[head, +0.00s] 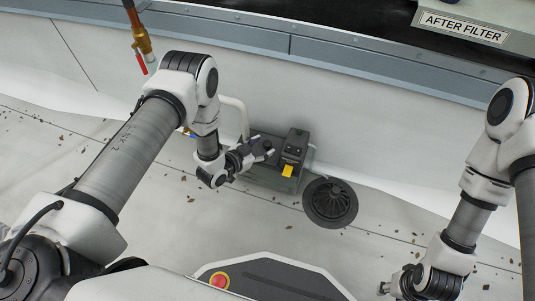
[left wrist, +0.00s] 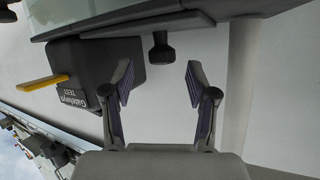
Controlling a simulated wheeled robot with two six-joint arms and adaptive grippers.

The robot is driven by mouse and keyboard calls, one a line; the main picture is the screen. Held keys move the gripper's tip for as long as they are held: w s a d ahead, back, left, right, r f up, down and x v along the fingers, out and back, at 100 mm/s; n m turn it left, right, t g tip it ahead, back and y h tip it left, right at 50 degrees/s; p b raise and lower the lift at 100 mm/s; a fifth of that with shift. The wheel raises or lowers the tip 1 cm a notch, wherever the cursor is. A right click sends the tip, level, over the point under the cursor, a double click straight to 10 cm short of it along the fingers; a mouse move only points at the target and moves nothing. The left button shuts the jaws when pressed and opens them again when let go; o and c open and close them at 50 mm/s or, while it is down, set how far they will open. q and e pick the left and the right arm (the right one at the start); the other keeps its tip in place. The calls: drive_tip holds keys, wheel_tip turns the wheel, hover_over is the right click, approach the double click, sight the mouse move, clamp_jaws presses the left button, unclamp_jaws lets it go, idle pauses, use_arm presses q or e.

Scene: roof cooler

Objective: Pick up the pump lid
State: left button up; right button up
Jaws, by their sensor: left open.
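A low dark grey-green pump box stands against the pale wall in the head view. What looks like the pump lid (head: 262,174) is its flat top, partly behind my left gripper (head: 258,152). In the left wrist view, a dark slab, which looks like the lid's edge (left wrist: 190,22), crosses the top, with a short black knob (left wrist: 161,48) below it. My left gripper (left wrist: 160,80) is open and empty, the knob just beyond the gap between its fingertips. No contact shows. My right gripper (head: 400,284) is low at the right; its fingers are unclear.
A black housing (head: 295,145) with a yellow tab (head: 287,171) adjoins the pump's right side. A round black drain grate (head: 330,202) lies right of it. A pale pipe (head: 240,112) rises behind my left gripper. Leaves litter the roof floor.

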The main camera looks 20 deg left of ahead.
sight(266, 144)
use_arm(q)
drive_tip(key=b+x, duration=0.1)
drive_tip(key=x, duration=0.2)
drive_tip(key=shift+w+a+f+b, duration=0.1)
drive_tip(key=shift+f+b, duration=0.25)
drive_tip(key=shift+f, duration=0.1)
drive_tip(key=shift+w, duration=0.2)
drive_tip(key=shift+r, duration=0.2)
use_arm(e)
wheel_tip(266, 144, down, 3)
drive_tip(key=shift+w+r, duration=0.1)
drive_tip(key=shift+r, duration=0.1)
use_arm(q)
clamp_jaws()
